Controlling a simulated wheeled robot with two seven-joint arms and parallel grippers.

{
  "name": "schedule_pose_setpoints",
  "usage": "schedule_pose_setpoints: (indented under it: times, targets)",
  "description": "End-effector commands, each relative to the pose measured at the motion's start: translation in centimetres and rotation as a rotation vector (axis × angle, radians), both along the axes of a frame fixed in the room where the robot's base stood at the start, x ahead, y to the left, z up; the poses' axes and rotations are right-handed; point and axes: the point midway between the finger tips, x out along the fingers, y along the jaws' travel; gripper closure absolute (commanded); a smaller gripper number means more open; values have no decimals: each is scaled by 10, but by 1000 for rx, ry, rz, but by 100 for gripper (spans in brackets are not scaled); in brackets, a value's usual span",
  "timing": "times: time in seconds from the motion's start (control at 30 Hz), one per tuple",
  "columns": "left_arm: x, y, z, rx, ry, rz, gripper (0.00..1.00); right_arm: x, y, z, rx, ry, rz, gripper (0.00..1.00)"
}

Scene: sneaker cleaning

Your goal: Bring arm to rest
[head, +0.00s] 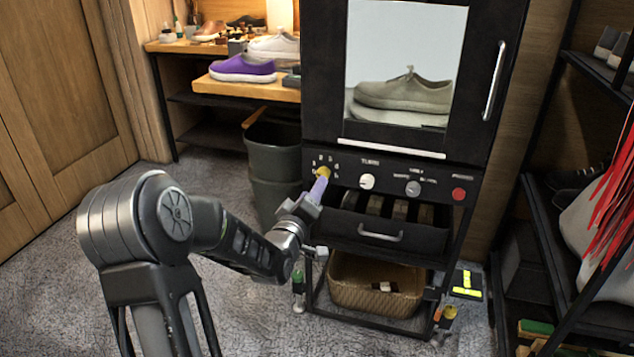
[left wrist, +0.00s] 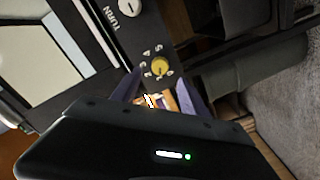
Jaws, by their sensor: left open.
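My left arm reaches in from the left in the head view. Its gripper (head: 319,187) is in front of the control panel (head: 430,180) of a black cabinet (head: 322,90), close to a yellow knob (head: 322,172). In the left wrist view the gripper's purple fingers (left wrist: 160,92) are apart, and the yellow knob (left wrist: 159,67) shows just beyond them, with numbers around it. I cannot tell whether a finger touches it. My right gripper is in neither view.
A grey shoe (head: 403,93) stands behind the cabinet window. A grey bin (head: 272,150) stands left of the cabinet, and a basket (head: 375,290) sits below. A shelf with a purple shoe (head: 242,69) is at the back. Carpet at the left is free.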

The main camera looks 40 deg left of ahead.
Motion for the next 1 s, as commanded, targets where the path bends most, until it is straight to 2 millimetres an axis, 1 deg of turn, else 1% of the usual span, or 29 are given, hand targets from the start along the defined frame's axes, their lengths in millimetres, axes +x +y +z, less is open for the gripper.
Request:
schedule_pose_setpoints:
  times: [0.03,0.1,0.2,0.67,0.8,0.87,0.9,0.97,1.0]
  targets:
    - [-6,-2,1,-1,1,1,48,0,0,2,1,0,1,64]
    - [-12,-4,0,0,1,1,48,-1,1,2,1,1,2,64]
    - [-15,-5,0,0,-1,1,48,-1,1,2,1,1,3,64]
    - [-15,-5,0,-1,0,0,48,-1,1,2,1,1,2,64]
    - [-15,-5,-2,22,14,-1,48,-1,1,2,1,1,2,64]
    - [-15,-6,-8,53,54,-3,48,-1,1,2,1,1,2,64]
    - [-16,-6,-18,77,101,-4,48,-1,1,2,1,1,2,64]
    - [-21,-8,-41,108,199,-9,48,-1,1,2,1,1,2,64]
    - [-24,-13,-61,119,265,-21,48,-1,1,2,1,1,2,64]
